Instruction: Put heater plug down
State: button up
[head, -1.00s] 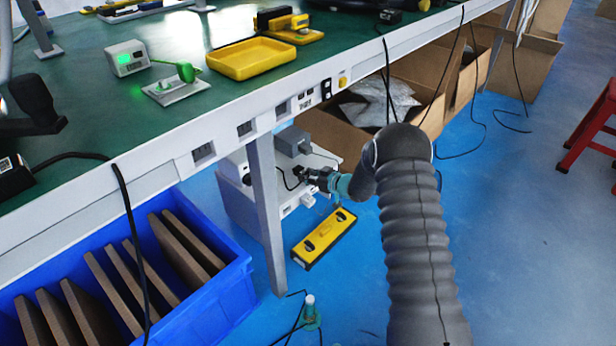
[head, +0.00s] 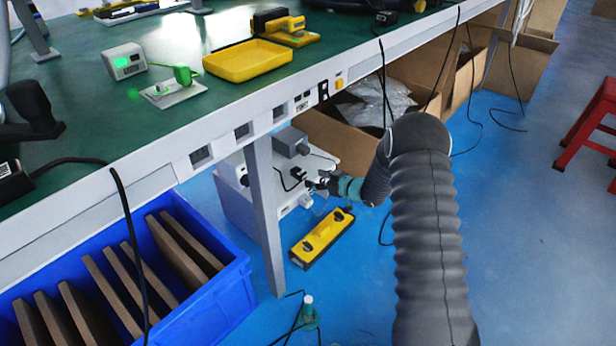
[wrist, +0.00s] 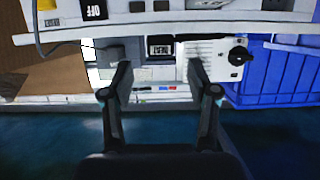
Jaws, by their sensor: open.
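The heater plug (head: 298,173) appears as a small black piece with a black cable on top of the white machine (head: 236,203) under the bench. My gripper (head: 314,183) is just to its right in the head view, with a small gap. In the wrist view my gripper (wrist: 158,72) is open with its two fingers apart. A black block with a white label (wrist: 160,46), probably the plug, shows beyond and between the fingertips. Nothing is held between the fingers. The plug's underside and exact contact with the machine are too small to tell.
The bench edge (head: 225,138) runs above the machine, and a bench leg (head: 264,215) stands in front of it. A grey box (head: 290,142) sits on the machine. A yellow case (head: 322,238) lies on the floor, a blue bin (head: 225,300) at left, cardboard boxes (head: 345,140) behind.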

jog(key=s+d+r+m+t+h, duration=0.1)
jog(key=s+d+r+m+h, duration=0.2)
jog(key=d+r, duration=0.45)
jog(key=s+d+r+m+t+h, duration=0.1)
jog(key=s+d+r+h, duration=0.35)
jog(key=r, duration=0.65)
jog(key=s+d+r+m+t+h, duration=0.1)
jog(key=s+d+r+m+h, duration=0.15)
jog(key=d+r, duration=0.6)
jog(key=s+r+m+g+h, duration=0.1)
jog(key=s+r, duration=0.2)
jog(key=s, duration=0.5)
jog(key=s+r+m+g+h, duration=0.15)
jog(key=s+r, duration=0.25)
jog(key=s, duration=0.5)
jog(key=s+a+f+m+g+y, duration=0.1)
jog(key=s+a+g, duration=0.1)
jog(key=s, duration=1.7)
jog(key=shift+s+f+g, duration=0.2)
jog(key=shift+f+g, duration=0.15)
jog(key=shift+g, duration=0.4)
jog(key=shift+a+y, duration=0.1)
jog(key=shift+y, duration=0.15)
